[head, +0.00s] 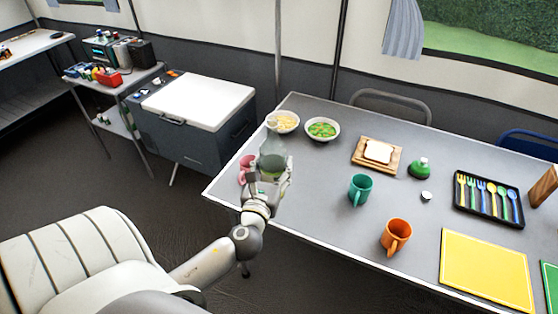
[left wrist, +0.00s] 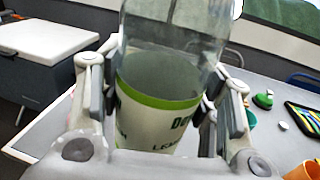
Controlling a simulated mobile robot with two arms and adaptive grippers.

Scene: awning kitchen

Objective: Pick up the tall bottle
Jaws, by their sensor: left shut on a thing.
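The tall bottle (head: 272,158) is clear with a pale label edged in green. It stands upright near the table's left end in the head view. My left gripper (head: 269,184) is closed around its lower part. In the left wrist view the bottle (left wrist: 165,85) fills the middle, with finger pads of the left gripper (left wrist: 165,105) against both sides. The bottle's base is hidden, so I cannot tell whether it touches the table. My right gripper is not in view.
On the table (head: 310,190), a pink mug (head: 244,170) is just left of the bottle. Two bowls (head: 322,129) stand behind it. A teal mug (head: 360,189) and an orange mug (head: 396,235) are to the right. A grey cooler (head: 195,110) stands beyond the left end.

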